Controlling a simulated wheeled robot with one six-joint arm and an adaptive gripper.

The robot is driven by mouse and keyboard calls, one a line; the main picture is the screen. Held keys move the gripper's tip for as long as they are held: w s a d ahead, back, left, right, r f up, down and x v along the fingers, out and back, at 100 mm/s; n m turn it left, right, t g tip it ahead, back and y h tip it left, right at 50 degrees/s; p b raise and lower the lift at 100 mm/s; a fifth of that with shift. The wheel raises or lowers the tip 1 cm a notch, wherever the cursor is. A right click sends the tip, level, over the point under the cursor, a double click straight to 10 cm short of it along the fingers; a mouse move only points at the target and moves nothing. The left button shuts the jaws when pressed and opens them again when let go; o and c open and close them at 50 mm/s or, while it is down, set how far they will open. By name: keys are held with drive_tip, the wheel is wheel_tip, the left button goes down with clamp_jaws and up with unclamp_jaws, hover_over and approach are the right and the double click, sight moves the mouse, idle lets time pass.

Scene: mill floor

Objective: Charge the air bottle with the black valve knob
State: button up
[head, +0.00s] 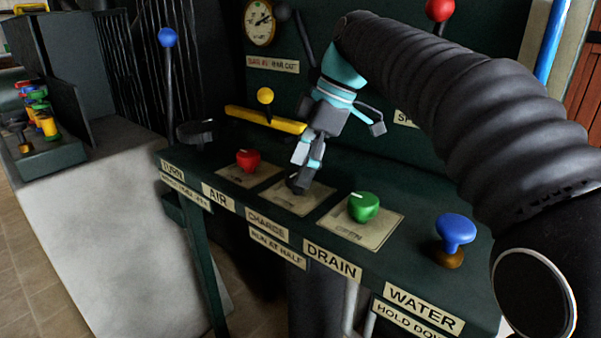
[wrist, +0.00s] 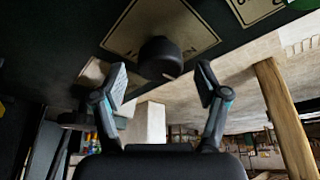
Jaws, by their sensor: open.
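The black valve knob (head: 297,184) sits on a cream plate (head: 292,203) behind the CHARGE label (head: 267,224), between the red and green knobs. In the head view it is partly hidden by my gripper (head: 311,157), which reaches down close over it. In the wrist view the black knob (wrist: 160,58) shows between and just beyond the two spread fingertips of my gripper (wrist: 161,76). The fingers are open and hold nothing. I cannot tell whether either finger touches the knob.
The red knob (head: 248,160) stands close at left and the green knob (head: 363,206) close at right. A blue mushroom knob (head: 455,232) is farther right. Behind stand a yellow bar (head: 266,119), a yellow-tipped lever (head: 265,96) and a gauge (head: 259,22). A blue-tipped lever (head: 168,38) rises at left.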

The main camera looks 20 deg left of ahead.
drive_tip(key=shift+s+a+f, duration=0.1)
drive_tip(key=shift+a+f, duration=0.05)
drive_tip(key=shift+f, duration=0.25)
drive_tip(key=c, duration=1.2)
drive_tip(key=shift+o, duration=0.2)
